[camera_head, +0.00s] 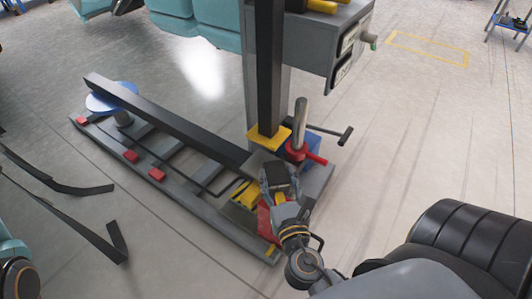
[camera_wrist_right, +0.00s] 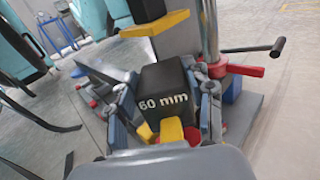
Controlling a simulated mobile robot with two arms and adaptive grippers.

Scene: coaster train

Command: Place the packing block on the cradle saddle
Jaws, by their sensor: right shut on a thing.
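The packing block is black and marked "60 mm" (camera_wrist_right: 164,95); in the head view it shows as a small dark block (camera_head: 278,176). Another yellow piece (camera_head: 267,138) sits at the foot of a black upright bar, beyond the block. Whether the block touches anything below is hidden. My left gripper is out of view.
A grey post with a red handle (camera_head: 305,155) and a black crank lever (camera_head: 338,131) stand close right of the block. A long black beam (camera_head: 170,125) runs to a blue disc (camera_head: 110,97). Bent black strips (camera_head: 65,190) lie left. Floor is clear at right.

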